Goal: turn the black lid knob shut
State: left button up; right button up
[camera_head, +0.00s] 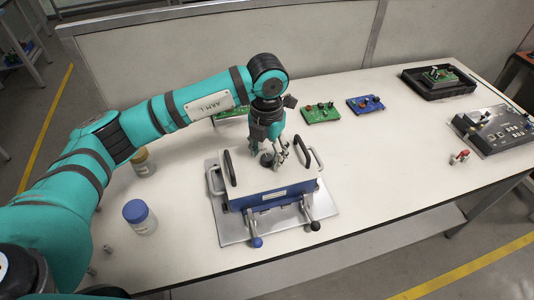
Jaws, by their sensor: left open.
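The black lid knob (267,160) is on top of the white lid (252,181) of a blue box fixture (272,199) in the middle of the table. My left gripper (277,158) points down over the lid, right at the knob. Its fingers are open, and they partly hide the knob. I cannot tell whether the fingers touch it. My right gripper is not in view.
Black handles stand on the lid, and two levers (256,241) stick out at the front. Two jars, one blue-capped (136,212), stand left. Green (320,113) and blue (365,104) boards lie behind. A black tray (438,81) and control panel (497,128) are right.

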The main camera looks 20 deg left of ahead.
aim_at(267, 158)
pick_arm(q)
notch_tip(267, 158, up, 11)
jog(key=shift+r, duration=0.2)
dwell(0.5)
